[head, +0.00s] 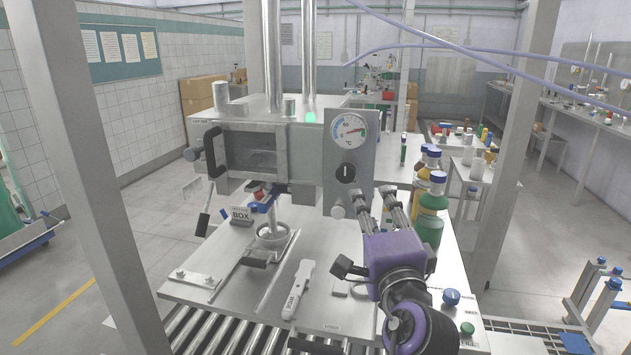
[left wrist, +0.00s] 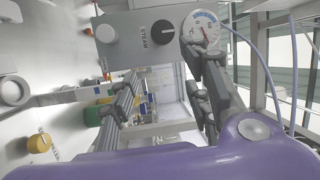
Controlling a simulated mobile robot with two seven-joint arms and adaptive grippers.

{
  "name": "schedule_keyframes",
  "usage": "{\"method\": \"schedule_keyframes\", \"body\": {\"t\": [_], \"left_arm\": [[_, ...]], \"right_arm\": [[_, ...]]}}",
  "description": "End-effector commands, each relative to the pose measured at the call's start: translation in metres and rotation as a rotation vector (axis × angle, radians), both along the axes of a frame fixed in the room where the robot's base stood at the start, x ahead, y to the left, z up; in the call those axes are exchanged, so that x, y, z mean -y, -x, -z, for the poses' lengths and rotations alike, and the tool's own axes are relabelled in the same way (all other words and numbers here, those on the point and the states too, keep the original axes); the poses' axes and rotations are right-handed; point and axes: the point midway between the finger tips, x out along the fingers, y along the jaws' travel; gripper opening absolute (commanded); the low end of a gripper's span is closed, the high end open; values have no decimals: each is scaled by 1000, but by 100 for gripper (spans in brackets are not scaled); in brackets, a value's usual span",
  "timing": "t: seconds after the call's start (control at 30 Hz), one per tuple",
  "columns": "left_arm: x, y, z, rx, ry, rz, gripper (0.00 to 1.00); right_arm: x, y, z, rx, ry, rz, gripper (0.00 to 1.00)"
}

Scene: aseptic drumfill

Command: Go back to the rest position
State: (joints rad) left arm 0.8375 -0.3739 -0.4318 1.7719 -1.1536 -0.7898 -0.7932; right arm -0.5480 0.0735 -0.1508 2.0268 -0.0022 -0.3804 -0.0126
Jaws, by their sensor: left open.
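My left gripper (head: 374,192) is purple with dark grey fingers, right of centre in the head view. Its two fingers are spread apart with nothing between them. They point up at the lower part of a grey control panel with a round °C dial (head: 348,131) and a black knob (head: 347,173). In the left wrist view my left gripper (left wrist: 160,80) is also open and empty. The knob (left wrist: 163,29), labelled STEAM, and the dial (left wrist: 201,30) show past the fingers. I do not see my right gripper.
A steel chamber with a window (head: 253,150) stands left of the panel. Green and amber bottles (head: 430,215) stand close right of my left gripper. A white handheld tool (head: 298,290) and a BOX sign (head: 241,215) are on the bench. A post (head: 515,130) rises at right.

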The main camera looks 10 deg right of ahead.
Motion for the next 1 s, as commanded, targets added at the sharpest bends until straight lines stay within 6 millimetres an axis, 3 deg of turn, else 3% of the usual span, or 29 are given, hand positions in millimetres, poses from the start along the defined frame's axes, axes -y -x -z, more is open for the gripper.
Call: {"method": "schedule_keyframes", "body": {"t": [0.07,0.17,0.33,0.47,0.67,0.8,1.0], "left_arm": [[6,-3,3,-16,156,77,44],[-3,-5,34,-88,349,144,44],[-37,2,106,-235,638,182,44],[-78,24,170,-353,852,156,44],[-162,94,270,-518,1176,29,44],[-222,164,324,-599,1345,-102,44],[-299,280,378,-685,1450,-308,44]], "right_arm": [[-1,0,0,-2,-3,3,0],[-2,1,-2,-5,-7,5,0],[-4,2,-9,-9,-15,7,0],[-6,-2,-19,-2,-22,8,0],[-9,-7,-37,10,-28,6,0],[-11,-10,-52,22,-33,2,0],[-11,-19,-70,45,-32,-3,0]]}}
